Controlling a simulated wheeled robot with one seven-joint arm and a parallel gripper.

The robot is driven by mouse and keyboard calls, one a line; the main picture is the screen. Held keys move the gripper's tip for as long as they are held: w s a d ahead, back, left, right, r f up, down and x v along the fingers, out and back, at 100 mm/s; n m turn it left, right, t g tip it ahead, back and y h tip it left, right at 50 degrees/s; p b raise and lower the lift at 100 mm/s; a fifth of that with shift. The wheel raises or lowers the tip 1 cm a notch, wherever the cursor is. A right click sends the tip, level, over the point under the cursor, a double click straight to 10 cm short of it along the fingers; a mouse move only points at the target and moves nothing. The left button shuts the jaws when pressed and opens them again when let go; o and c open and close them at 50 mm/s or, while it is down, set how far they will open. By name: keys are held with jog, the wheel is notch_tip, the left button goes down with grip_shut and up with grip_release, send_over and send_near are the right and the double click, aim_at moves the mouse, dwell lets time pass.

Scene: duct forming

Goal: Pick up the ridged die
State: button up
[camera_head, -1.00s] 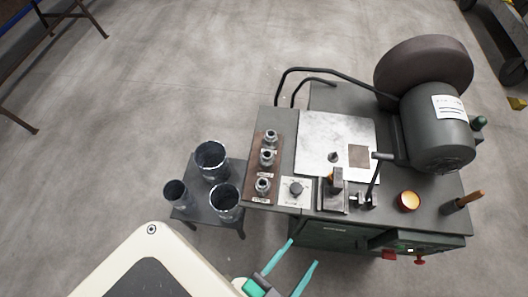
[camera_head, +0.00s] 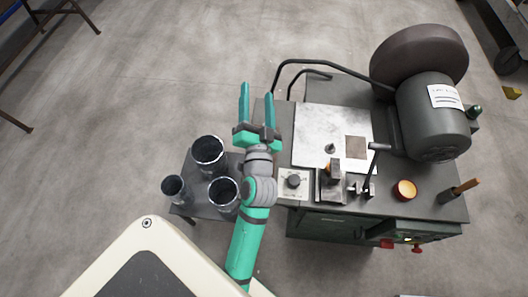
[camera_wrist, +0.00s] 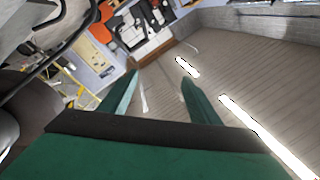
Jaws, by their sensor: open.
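My gripper (camera_head: 257,92) is over the left edge of the workbench, with its two teal fingers apart and nothing between them. The wrist view also shows the open fingers (camera_wrist: 160,77), with only distant room surfaces beyond them. The strip that held several small metal dies at the bench's left edge is now covered by my arm in the head view. I cannot see the ridged die or tell which die is ridged.
Three dark open cylinders (camera_head: 208,151) stand on a low stand left of the bench. The bench bears a pale metal sheet (camera_head: 315,120), a small vise (camera_head: 330,186), an orange-topped cup (camera_head: 404,190) and a large grinder motor (camera_head: 432,115). Curved black bars (camera_head: 310,64) rise at its back left.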

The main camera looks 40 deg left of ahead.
jog(key=s+a+r+n+g+y, duration=0.1)
jog(key=a+r+n+g+y, duration=0.45)
jog(key=a, duration=0.25)
jog(key=s+a+f+n+g+h, duration=0.1)
jog(key=s+a+n+g+h, duration=0.3)
jog(key=s+a+n+g, duration=0.65)
jog(key=d+f+n+g+h, duration=0.1)
jog(key=d+f+n+h, duration=0.1)
jog(key=d+f+h, duration=0.65)
jog(key=w+d+f+t+h, duration=0.1)
jog(key=w+d+f+h, duration=0.25)
jog(key=d, duration=0.35)
jog(key=w+d+f+t+h, duration=0.1)
jog(key=w+d+f+h, duration=0.1)
jog(key=w+d, duration=0.45)
jog(key=f, duration=0.3)
jog(key=s+d+f, duration=0.1)
jog(key=f, duration=0.6)
jog(key=shift+s+d+f, duration=0.2)
jog(key=shift+s+d, duration=0.05)
jog(key=shift+s, duration=0.05)
jog(key=shift+m, duration=0.3)
